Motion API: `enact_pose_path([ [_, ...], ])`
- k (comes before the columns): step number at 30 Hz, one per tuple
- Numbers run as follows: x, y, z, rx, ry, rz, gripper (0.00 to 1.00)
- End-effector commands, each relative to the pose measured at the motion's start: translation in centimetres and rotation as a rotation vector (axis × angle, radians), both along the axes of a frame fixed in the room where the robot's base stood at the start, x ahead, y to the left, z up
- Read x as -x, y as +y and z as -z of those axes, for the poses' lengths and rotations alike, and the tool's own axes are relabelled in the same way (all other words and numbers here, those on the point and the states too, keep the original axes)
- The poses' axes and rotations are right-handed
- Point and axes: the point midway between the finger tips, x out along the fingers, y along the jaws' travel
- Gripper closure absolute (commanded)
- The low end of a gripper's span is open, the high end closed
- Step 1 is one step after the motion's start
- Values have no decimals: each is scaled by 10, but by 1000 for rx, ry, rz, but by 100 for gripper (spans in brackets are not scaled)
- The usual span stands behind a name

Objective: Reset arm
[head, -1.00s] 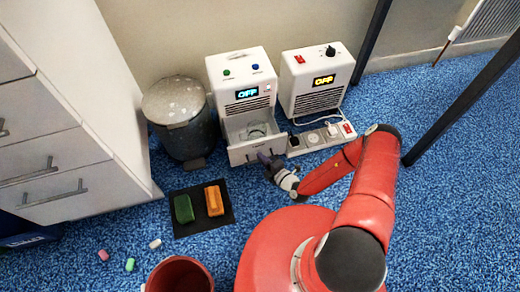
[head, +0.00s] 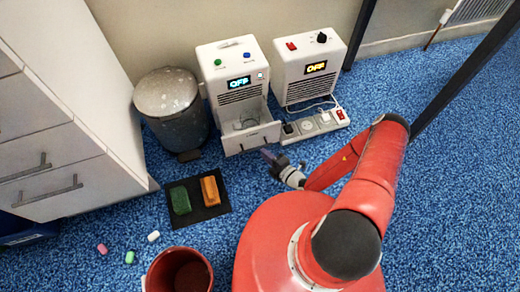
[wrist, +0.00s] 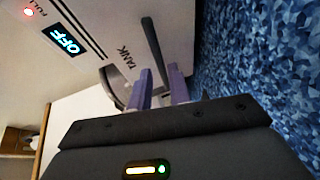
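My gripper (head: 270,157) is just in front of the white machine's pulled-out tank drawer (head: 250,139) in the head view. The white machine (head: 238,72) has a lit "OFF" display, which also shows in the wrist view (wrist: 62,40). A clear round thing (head: 246,122) sits inside the drawer. My red arm reaches in from the lower right, bent at the elbow.
A second white machine (head: 311,75) reads "OFF" and stands behind a power strip (head: 312,127). A speckled bin (head: 173,112) is at left. A black mat (head: 207,212) holds a green block (head: 180,201) and an orange block (head: 210,191). A red bucket (head: 180,268) is in front.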

Motion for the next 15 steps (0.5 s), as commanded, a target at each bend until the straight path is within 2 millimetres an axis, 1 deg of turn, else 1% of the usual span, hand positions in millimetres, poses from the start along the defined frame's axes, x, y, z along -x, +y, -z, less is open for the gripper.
enact_pose_path([
  [1,5,-6,-1,2,1,3,81],
  [6,15,-13,-4,0,0,1,81],
  [15,16,-14,-4,1,-1,1,81],
])
